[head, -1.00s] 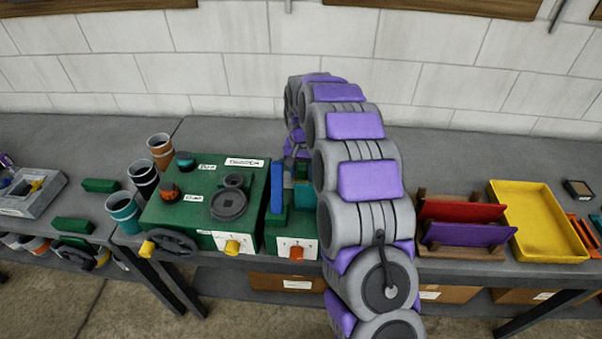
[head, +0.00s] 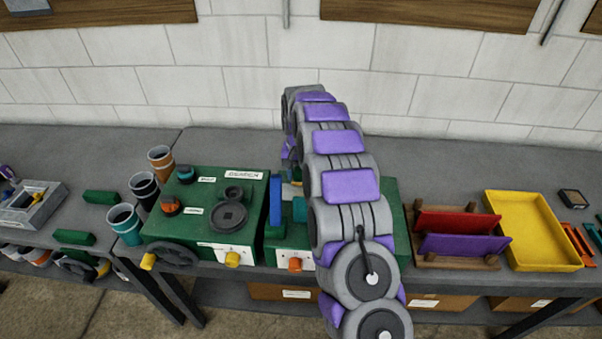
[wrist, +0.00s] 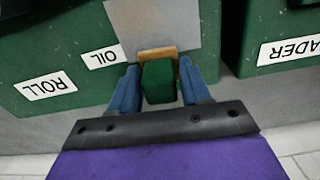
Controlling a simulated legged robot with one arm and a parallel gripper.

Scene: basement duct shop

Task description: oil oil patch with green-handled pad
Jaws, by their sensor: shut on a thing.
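In the wrist view my gripper (wrist: 161,82) has its blue fingers shut on the green handle of the pad (wrist: 159,84). The pad's tan edge (wrist: 157,53) shows just beyond the handle. It lies at the near end of a plain grey patch (wrist: 150,22) on a green surface, beside a white label reading OIL (wrist: 104,57). The pad appears to be at or very close to the patch; I cannot tell if it touches.
A green machine (head: 170,229) with knobs and a handwheel stands left of my arm. Cups (head: 125,221) stand at its left. A rack with red and purple plates (head: 455,222) and a yellow tray (head: 535,230) are on the right. A ROLL label (wrist: 50,85) is near the patch.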

